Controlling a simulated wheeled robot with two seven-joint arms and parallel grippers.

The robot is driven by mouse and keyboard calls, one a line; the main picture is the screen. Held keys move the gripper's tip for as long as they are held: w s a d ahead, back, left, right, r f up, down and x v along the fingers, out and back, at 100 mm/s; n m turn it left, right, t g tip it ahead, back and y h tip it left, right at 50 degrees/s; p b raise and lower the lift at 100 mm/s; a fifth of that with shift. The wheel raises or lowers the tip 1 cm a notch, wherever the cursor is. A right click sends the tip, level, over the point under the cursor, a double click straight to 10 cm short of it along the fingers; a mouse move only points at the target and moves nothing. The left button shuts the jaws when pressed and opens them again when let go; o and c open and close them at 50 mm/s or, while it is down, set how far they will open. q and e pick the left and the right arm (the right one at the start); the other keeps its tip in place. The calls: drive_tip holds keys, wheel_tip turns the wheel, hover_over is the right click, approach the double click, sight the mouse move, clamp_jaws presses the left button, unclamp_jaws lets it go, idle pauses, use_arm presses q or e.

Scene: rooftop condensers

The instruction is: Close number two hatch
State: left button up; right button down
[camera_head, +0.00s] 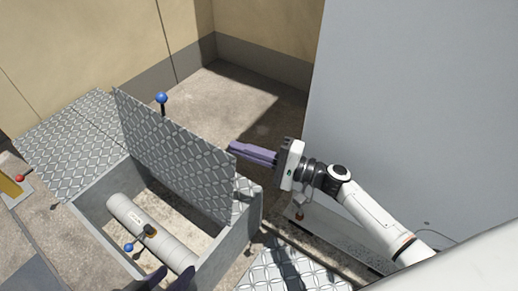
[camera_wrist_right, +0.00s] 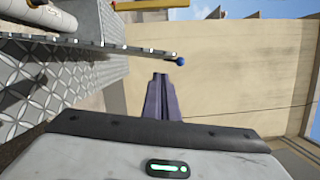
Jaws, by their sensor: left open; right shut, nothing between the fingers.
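A diamond-plate hatch lid (camera_head: 175,155) stands steeply raised over an open pit (camera_head: 225,240); no number is readable. A blue knob (camera_head: 161,98) on a dark stem shows just beyond the lid. My right gripper (camera_head: 231,147) is shut and empty, close to the lid's right end; I cannot tell if they touch. In the right wrist view its fingers (camera_wrist_right: 161,76) point toward the blue knob (camera_wrist_right: 180,61), with the lid's edge (camera_wrist_right: 90,45) to their left. My left gripper (camera_head: 168,277) shows as two dark, spread fingertips at the bottom edge, over the pit's near side.
Inside the pit lies a pale pipe (camera_head: 160,235) with a blue-knobbed valve handle (camera_head: 129,247). Flat diamond plates lie left (camera_head: 70,140) and at the bottom (camera_head: 290,272). A grey wall (camera_head: 420,90) rises on the right. Open floor (camera_head: 240,95) lies behind the lid.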

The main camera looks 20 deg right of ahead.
use_arm(q)
drive_tip(key=shift+r, duration=0.15)
use_arm(e)
drive_tip(key=shift+s+a+r, duration=0.25)
drive_tip(key=shift+s+a, duration=0.4)
drive_tip(key=shift+a, duration=0.2)
use_arm(q)
drive_tip(key=shift+s+a, duration=0.1)
drive_tip(key=shift+s, duration=0.05)
